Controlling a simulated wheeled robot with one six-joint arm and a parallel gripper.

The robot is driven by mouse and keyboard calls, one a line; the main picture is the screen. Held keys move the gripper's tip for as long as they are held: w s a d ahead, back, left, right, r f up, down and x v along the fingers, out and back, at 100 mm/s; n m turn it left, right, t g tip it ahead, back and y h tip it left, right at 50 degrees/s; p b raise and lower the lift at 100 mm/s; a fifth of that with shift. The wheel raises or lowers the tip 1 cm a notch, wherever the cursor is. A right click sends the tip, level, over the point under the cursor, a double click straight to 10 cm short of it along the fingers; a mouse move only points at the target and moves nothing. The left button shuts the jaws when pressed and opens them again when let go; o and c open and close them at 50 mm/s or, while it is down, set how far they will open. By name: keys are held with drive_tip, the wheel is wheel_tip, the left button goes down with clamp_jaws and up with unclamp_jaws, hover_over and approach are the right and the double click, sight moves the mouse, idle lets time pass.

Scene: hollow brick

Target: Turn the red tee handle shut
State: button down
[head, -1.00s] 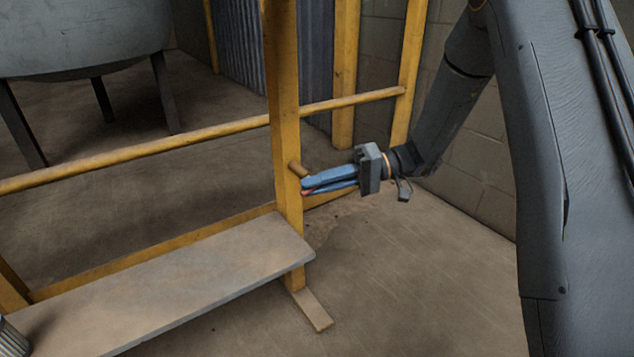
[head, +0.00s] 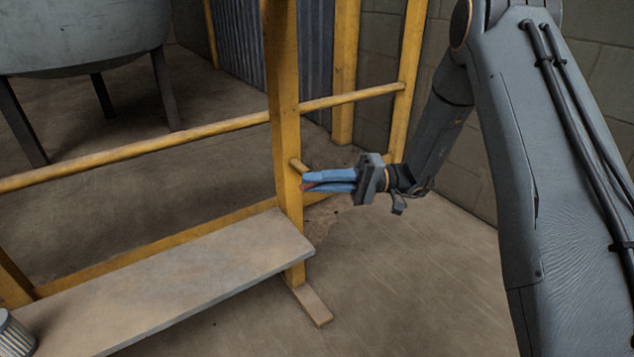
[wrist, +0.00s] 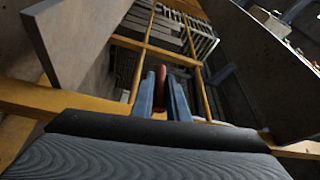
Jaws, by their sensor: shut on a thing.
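The red tee handle shows in the wrist view (wrist: 160,90) as a rounded red bar between the two blue fingers. In the head view only a small bit of red (head: 306,187) shows at the fingertips, beside the yellow post. My gripper (head: 308,183) is shut on the handle, its blue fingers pointing left toward the post. In the wrist view my gripper (wrist: 160,100) has a finger on each side of the red bar. The handle's stem and what it is mounted on are hidden.
A yellow post (head: 284,100) with a rail (head: 130,151) stands right by the fingertips. A grey shelf board (head: 190,280) lies below left. A ribbed cylinder (head: 14,335) is at the lower left corner. A grey tank (head: 80,40) stands behind. Floor to the right is clear.

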drive_tip(key=shift+r, duration=0.1)
drive_tip(key=c, duration=1.8)
unclamp_jaws()
drive_tip(key=shift+o, duration=0.2)
drive_tip(key=p+v, duration=0.2)
drive_tip(key=v, duration=0.5)
drive_tip(key=shift+d, duration=0.4)
